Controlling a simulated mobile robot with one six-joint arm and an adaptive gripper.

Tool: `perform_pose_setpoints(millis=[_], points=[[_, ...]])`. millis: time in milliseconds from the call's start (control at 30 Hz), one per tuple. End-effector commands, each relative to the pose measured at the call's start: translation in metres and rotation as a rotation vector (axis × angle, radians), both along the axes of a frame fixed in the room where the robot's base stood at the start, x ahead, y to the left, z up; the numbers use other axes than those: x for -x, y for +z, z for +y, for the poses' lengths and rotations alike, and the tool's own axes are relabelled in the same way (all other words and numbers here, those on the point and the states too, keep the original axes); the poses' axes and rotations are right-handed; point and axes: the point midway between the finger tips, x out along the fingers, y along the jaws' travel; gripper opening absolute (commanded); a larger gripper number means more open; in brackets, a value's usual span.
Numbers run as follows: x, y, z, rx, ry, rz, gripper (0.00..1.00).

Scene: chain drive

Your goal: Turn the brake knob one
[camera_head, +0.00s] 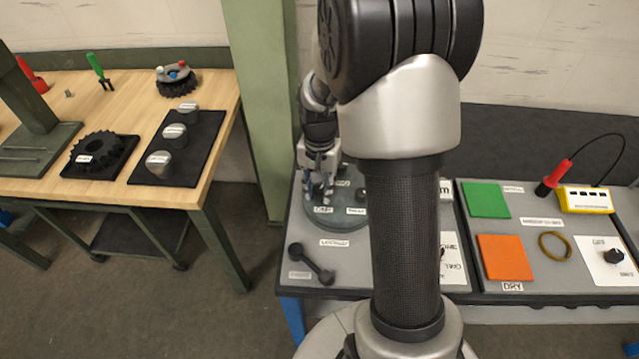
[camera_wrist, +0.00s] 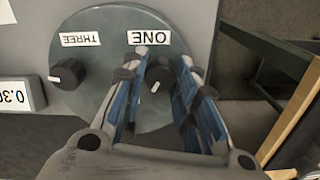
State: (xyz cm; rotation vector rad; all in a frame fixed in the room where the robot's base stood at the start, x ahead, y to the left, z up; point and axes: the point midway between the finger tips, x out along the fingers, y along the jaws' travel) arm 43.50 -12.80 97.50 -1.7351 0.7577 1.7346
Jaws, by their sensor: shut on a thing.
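The brake knob one (camera_wrist: 157,84) is a dark round knob with a white mark, beside the upside-down label "ONE" (camera_wrist: 150,37) on a grey-green round plate (camera_wrist: 110,22). My gripper (camera_wrist: 160,76) has its blue-sided fingers on both sides of this knob and is shut on it. The fingers partly hide the knob. A second dark knob (camera_wrist: 67,74) with a white mark sits near the label "THREE" (camera_wrist: 81,39). In the head view, my gripper (camera_head: 321,187) points down over the round plate (camera_head: 340,221); the held knob cannot be made out there.
A black dumbbell-shaped tool (camera_head: 311,264) lies in front of the plate. Green (camera_head: 486,199) and orange (camera_head: 505,257) pads, a yellow meter (camera_head: 586,200) and a red-handled probe (camera_head: 558,178) are to the right. A wooden bench (camera_head: 215,92) with sprockets stands left. My arm hides the panel's middle.

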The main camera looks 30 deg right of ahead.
Motion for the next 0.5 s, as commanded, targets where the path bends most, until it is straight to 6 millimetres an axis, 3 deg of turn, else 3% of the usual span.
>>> perform_pose_setpoints(millis=[167,467,500], points=[[0.0002,0.0012,-0.0001,-0.001,0.128,0.001,0.03],[-0.0001,0.0001,-0.0001,0.000,0.145,0.000,0.03],[-0.0002,0.0001,-0.0002,0.000,0.145,0.000,0.28]])
